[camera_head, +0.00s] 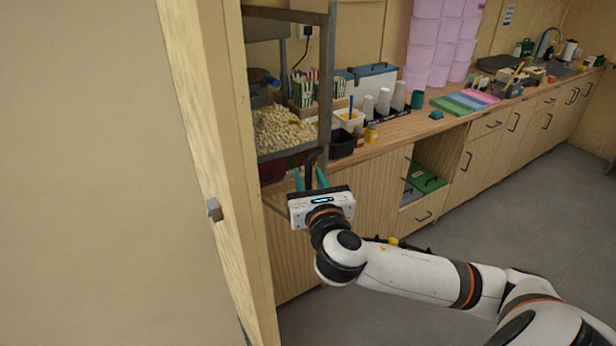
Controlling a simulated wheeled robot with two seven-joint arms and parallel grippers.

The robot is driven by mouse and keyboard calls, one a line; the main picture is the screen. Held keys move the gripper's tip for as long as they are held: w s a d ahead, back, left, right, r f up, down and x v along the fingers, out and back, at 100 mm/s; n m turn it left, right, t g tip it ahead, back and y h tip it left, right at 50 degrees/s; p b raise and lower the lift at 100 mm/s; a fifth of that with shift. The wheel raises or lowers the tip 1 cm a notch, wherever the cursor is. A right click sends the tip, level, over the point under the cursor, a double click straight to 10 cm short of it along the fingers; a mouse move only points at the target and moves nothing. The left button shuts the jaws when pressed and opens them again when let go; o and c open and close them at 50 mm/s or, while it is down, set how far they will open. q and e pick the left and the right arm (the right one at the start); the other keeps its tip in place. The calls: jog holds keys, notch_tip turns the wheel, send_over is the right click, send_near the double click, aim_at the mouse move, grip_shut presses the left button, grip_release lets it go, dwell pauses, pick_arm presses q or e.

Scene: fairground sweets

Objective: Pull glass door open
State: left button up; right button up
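The glass door is on the popcorn cabinet at the left end of the counter, with a grey metal frame (326,92). Its pane is clear, and I cannot tell from here whether it stands ajar. A dark, curved handle (311,158) is low on the door, near the frame's bottom right corner. My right gripper (309,175) is at the handle, its two teal fingers apart, one on each side of it. Contact with the handle is not clear. Popcorn (287,131) is piled inside the cabinet. My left gripper is out of view.
A wooden panel edge with a latch (214,209) stands close on the left. Paper cups (383,101), a black container (341,143) and small jars stand on the counter (408,130) right of the cabinet. Open grey floor (480,235) lies at the right.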

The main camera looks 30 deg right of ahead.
jog(key=v, duration=0.1)
jog(key=b+v, duration=0.1)
jog(key=v, duration=0.2)
jog(key=shift+a+f, duration=0.1)
jog(key=shift+f, duration=0.15)
jog(key=p+v, duration=0.5)
jog(key=v, duration=0.1)
jog(key=shift+r, duration=0.25)
jog(key=shift+s, duration=0.15)
